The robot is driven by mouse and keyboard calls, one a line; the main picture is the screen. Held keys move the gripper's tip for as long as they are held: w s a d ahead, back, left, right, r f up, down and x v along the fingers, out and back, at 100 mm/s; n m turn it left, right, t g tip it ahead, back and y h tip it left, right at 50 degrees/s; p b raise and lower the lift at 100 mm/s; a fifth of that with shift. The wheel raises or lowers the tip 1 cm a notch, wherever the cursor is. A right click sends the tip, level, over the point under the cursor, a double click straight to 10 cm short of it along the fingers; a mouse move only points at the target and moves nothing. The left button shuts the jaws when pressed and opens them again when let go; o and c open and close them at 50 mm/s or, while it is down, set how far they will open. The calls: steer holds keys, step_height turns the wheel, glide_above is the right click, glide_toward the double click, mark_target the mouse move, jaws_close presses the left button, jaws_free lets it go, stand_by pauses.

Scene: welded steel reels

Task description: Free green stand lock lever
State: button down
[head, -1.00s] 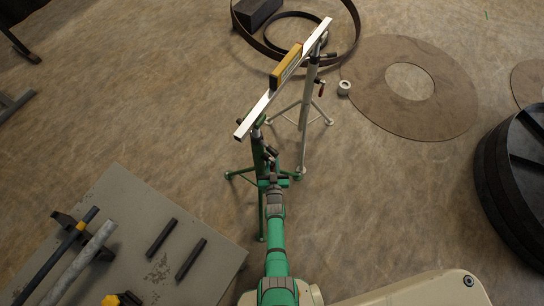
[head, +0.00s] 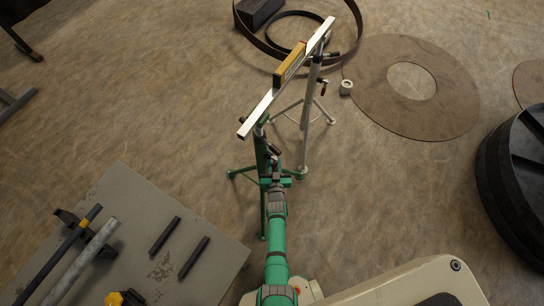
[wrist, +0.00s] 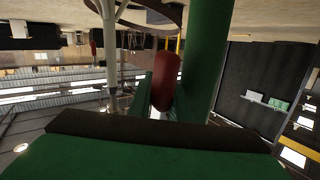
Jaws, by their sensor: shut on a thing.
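The green stand (head: 260,148) stands upright on three legs, with a white bar (head: 258,113) across its top. My gripper (head: 275,172) is at the side of its post, below the bar. In the wrist view, the red-ended lock lever (wrist: 166,82) stands right beside the green post (wrist: 208,60). My gripper (wrist: 163,112) is shut on the lever; its dark pad and green finger fill the bottom of that view. The lever's base and the exact contact are hidden.
The bar also rests on a pale stand (head: 306,105) and carries a yellow level (head: 290,63). A grey plate (head: 125,215) with rods lies at left. A ring plate (head: 445,105) and a dark reel (head: 515,170) are at right. Open floor lies between.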

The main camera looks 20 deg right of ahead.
mark_target(274, 167)
steer(key=c, duration=1.9)
jaws_free()
steer(key=shift+a, duration=0.1)
steer(key=v, duration=1)
steer(key=shift+s+r, duration=0.1)
steer(key=shift+s, duration=0.25)
